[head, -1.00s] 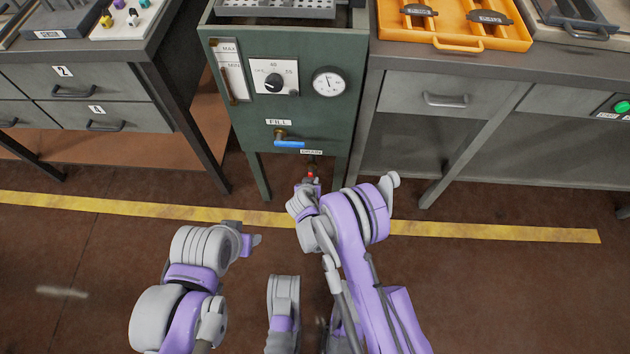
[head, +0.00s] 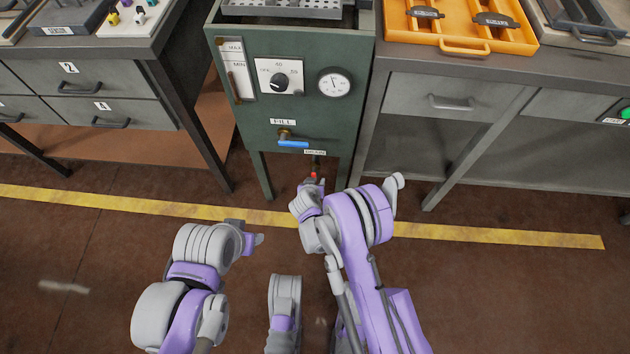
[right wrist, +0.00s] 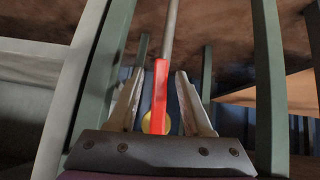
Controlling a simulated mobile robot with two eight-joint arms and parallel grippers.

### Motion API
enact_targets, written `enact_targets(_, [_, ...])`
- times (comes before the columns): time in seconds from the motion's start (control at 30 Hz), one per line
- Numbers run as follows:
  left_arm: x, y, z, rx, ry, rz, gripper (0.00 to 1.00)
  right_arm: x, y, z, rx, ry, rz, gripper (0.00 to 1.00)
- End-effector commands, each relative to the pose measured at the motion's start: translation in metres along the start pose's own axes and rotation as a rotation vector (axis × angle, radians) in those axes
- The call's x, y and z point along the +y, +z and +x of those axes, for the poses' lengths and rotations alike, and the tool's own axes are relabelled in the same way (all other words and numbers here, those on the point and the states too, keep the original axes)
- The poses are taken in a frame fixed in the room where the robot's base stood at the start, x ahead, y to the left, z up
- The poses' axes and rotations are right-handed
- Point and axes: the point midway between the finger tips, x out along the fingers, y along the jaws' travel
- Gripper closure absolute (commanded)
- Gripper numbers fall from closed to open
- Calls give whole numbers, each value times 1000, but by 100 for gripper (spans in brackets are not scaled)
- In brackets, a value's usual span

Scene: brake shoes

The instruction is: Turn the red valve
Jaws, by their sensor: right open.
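The red valve handle (head: 315,174) is below the DRAIN label, low under the green cabinet; only a small bit shows in the head view. In the right wrist view the red handle (right wrist: 159,95) is a long bar lying between the two fingers of my right gripper (right wrist: 157,100). Those fingers are open, one on each side of the bar, with gaps visible. My right gripper (head: 314,186) is mostly hidden by its own wrist in the head view. My left gripper (head: 254,239) is over the floor at lower left, away from the valve; its jaws are unclear.
The green cabinet (head: 330,122) carries a blue FILL valve handle (head: 293,144), a dial (head: 280,82) and a gauge (head: 334,83). Its legs stand on both sides of the red handle. Grey benches flank it. A yellow floor line (head: 480,232) crosses open floor.

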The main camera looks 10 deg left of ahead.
Motion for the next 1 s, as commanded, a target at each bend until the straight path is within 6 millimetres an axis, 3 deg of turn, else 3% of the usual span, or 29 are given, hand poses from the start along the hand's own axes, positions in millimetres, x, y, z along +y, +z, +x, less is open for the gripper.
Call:
enact_targets(0.5, [0,-5,-22,4,0,0,50,-1,-1,-91,1,-2,-2,50])
enact_targets(0.7, [0,-5,-25,4,0,0,50,0,0,-105,1,-1,0,50])
enact_targets(1.0, [0,-5,-24,4,0,0,50,0,0,-106,0,0,0,50])
